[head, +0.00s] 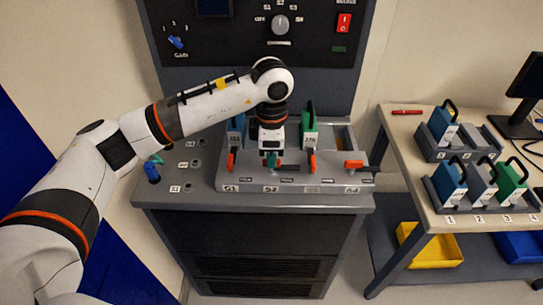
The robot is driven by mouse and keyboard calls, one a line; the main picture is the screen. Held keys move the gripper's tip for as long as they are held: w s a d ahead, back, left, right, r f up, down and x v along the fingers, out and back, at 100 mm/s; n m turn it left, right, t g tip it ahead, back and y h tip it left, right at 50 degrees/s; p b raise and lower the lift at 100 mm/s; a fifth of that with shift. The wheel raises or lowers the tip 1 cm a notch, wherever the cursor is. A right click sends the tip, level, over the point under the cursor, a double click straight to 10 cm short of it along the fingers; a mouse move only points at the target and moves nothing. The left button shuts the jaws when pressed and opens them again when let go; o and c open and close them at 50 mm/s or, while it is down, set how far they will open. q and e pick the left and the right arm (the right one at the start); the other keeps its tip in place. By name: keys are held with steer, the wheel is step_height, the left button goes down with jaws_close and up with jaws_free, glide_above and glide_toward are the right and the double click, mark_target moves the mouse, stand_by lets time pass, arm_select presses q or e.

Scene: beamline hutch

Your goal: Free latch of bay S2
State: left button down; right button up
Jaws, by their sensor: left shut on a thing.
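The grey bay rack (300,188) sits on the console ledge, with bays marked S1 to S4. My left gripper (271,160) reaches down in front of bay S2 and is shut on the orange S2 latch, which it mostly hides. The orange latches of S1 (231,161) and S3 (312,163) stand upright. The orange S4 latch (353,164) lies sideways. A blue module (236,135) is in S1 and a green module (309,138) is in S3. What stands in S2 is hidden behind my gripper and wrist. My right gripper is out of view.
A control panel with a knob (280,24) and red switch (344,22) rises behind. Small sockets and a blue handle (152,172) are left of the rack. A side table (404,124) at right holds several modules in racks (440,205); a yellow bin (432,250) sits below.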

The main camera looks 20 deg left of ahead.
arm_select(q)
steer(key=c, duration=1.5)
jaws_free()
step_height(320, 180, up, 12)
steer(key=shift+r+b, duration=0.1)
steer(key=shift+b, duration=0.75)
